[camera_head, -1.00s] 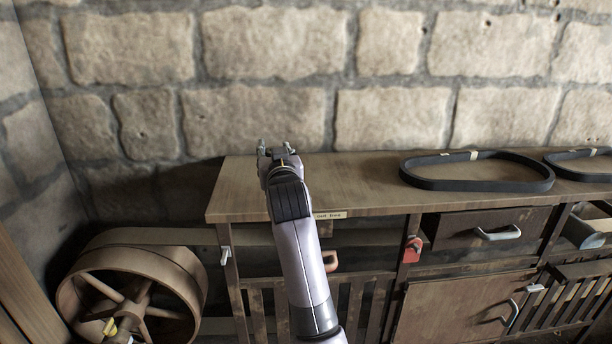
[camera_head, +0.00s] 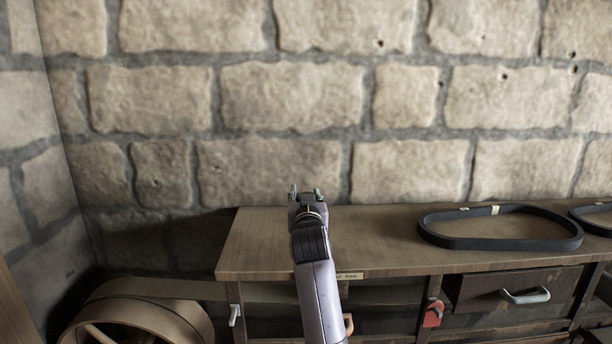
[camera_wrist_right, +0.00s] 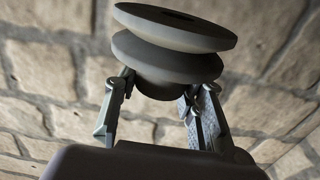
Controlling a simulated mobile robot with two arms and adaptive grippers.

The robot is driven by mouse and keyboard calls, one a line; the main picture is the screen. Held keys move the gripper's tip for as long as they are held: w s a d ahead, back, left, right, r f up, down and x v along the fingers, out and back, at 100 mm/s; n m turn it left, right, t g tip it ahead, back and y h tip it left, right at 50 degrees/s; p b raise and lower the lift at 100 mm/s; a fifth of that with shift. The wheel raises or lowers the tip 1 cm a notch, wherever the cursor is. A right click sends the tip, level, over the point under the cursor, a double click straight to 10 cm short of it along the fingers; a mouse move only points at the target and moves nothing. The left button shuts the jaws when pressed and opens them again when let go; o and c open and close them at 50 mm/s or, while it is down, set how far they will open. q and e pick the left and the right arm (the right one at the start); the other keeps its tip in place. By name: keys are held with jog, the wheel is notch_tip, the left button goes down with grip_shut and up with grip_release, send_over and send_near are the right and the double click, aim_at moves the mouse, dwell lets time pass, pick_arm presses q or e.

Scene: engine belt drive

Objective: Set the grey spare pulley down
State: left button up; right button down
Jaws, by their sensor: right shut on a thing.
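The grey spare pulley (camera_wrist_right: 172,52) fills the upper middle of the right wrist view, with two wide flanges and a narrower hub. My right gripper (camera_wrist_right: 158,92) is shut on the hub, one finger on each side. In the head view my right gripper (camera_head: 307,192) shows small above the left part of the wooden bench (camera_head: 385,225), against the stone wall. The pulley cannot be made out in the head view. My left gripper is not in view.
A black belt (camera_head: 500,240) lies on the bench to the right, with part of another belt (camera_head: 597,222) beyond it. A large wooden wheel (camera_head: 135,322) stands at lower left. A red tag (camera_head: 433,313) hangs below the bench edge. The bench top left of the belt is clear.

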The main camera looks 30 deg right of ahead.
notch_tip(320, 180, down, 9)
jog(key=shift+f+p, duration=0.15)
jog(key=shift+p, duration=0.25)
jog(key=c, duration=1.5)
grip_release()
jog(key=shift+s+f, duration=0.1)
jog(key=shift+f, duration=0.2)
jog(key=o, duration=0.5)
jog(key=shift+c, duration=0.2)
